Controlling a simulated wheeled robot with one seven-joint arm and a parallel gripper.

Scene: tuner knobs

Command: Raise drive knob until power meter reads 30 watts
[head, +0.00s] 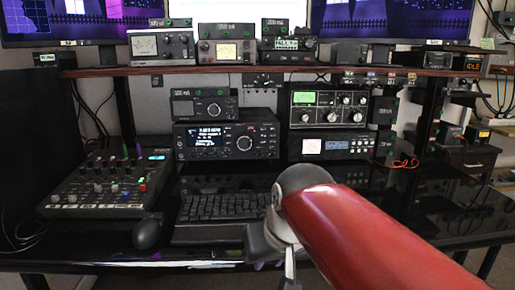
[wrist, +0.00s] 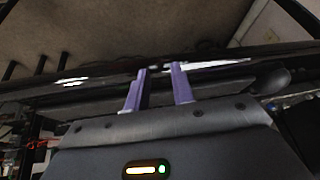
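Several radio units with knobs and meters stand on and above the desk; I cannot read which knob is the drive knob. A radio with a lit display (head: 207,138) has a large round knob (head: 244,143). Candidate power meters are a white dial (head: 145,46) and a yellow dial (head: 225,51) on the upper shelf, and a pale dial (head: 312,146) on the lower right; their readings are too small to read. My gripper (wrist: 160,68) shows two purple fingers apart with nothing between them. In the head view my red arm mostly hides it, low by the desk's front edge.
A mixer (head: 105,185) stands at the left, with a mouse (head: 147,233) and a black keyboard (head: 215,207) beside it. The shelf (head: 120,71) overhangs the radios. Red cable (head: 405,163) lies at the right. The glossy desk at right is mostly clear.

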